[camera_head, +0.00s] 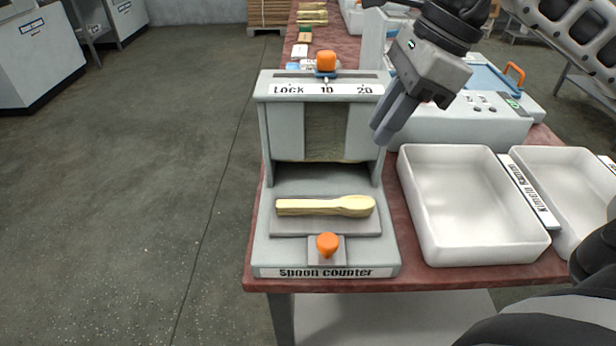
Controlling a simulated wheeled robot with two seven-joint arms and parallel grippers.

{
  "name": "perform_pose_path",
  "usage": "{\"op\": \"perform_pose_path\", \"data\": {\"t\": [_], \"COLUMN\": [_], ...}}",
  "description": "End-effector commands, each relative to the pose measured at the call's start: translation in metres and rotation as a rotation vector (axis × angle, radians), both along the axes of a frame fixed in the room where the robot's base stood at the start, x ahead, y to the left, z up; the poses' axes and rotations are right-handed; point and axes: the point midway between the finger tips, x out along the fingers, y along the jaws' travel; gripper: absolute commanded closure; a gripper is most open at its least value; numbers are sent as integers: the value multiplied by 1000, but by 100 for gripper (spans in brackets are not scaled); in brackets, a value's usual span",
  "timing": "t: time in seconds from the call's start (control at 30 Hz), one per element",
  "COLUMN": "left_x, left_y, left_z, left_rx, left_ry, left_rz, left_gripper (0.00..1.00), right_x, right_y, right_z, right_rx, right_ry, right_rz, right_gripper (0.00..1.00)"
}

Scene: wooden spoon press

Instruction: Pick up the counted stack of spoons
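A small stack of pale wooden spoons (322,206) lies on the grey front plate of the spoon counter (325,272). The bowl end points right and the handles point left; I cannot tell how many spoons are in it. The counter has an orange knob (327,243) in front and an orange lever knob (326,62) on top, by the marks "Lock 10 20". My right gripper (381,132) hangs beside the counter's upper right side, above and to the right of the spoons and apart from them. Its fingers overlap in this view, so their gap is unclear. My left gripper is not in view.
Two white trays stand on the reddish table right of the counter, one nearer (470,215) and one at the right edge (570,185). A grey machine (455,125) with a blue top stands behind them. The table's front edge (420,278) is close below the counter.

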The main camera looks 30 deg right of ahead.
Motion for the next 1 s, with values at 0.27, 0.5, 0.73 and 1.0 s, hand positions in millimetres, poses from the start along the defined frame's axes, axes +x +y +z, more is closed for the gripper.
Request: {"op": "perform_pose_path", "data": {"t": [0.27,0.5,0.73,1.0], "left_x": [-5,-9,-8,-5], "left_y": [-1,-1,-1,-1], "left_z": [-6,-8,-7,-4], "left_rx": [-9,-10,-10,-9], "left_ry": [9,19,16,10], "left_rz": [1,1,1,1], "left_gripper": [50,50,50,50], "right_x": [8,17,21,25], "right_y": [15,30,36,41], "right_z": [-42,-85,-101,-138], "right_rx": [4,7,5,7], "right_ry": [7,6,3,6], "right_rz": [3,3,1,2], "right_gripper": [79,79,79,79]}}
